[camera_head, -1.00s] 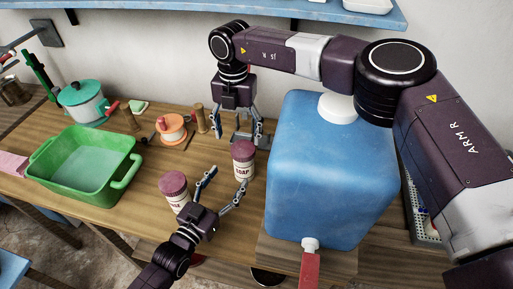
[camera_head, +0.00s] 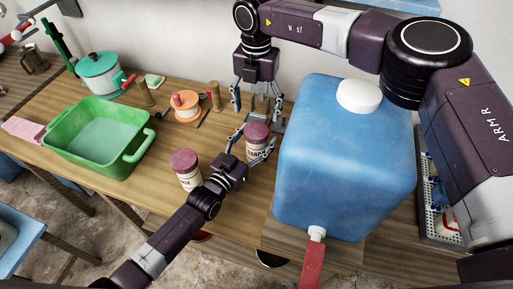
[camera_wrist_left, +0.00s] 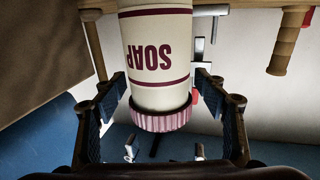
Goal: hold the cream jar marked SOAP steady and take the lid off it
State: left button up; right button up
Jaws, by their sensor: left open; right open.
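The cream jar marked SOAP (camera_head: 254,156) stands upright on the wooden counter, with its mauve lid (camera_head: 257,131) on. In the left wrist view the jar (camera_wrist_left: 158,60) appears upside down, its ribbed pink lid (camera_wrist_left: 161,119) lowest. My left gripper (camera_head: 250,151) is open, its fingers on either side of the jar; in the wrist view gaps show beside the jar. My right gripper (camera_head: 257,105) is open, pointing down just behind the jar, with nothing seen between its fingers.
A second cream jar (camera_head: 189,182) with a mauve lid stands left of my left gripper. A big blue container (camera_head: 335,170) with a tap is close on the right. A green basin (camera_head: 95,150), a teal pot (camera_head: 100,72) and an orange spool (camera_head: 185,105) are further left.

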aim_at(256, 130)
pick_arm(q)
jog(key=shift+s, duration=0.1)
grip_shut()
pick_arm(e)
jog(key=m, duration=0.3)
jog(key=shift+s+a, duration=0.2)
jog(key=m, duration=0.5)
jog(key=shift+s+a+f, duration=0.1)
jog(key=m, duration=0.9)
jog(key=shift+w+d+m, duration=0.25)
jog(key=shift+m, duration=0.05)
jog(key=shift+f, duration=3.9)
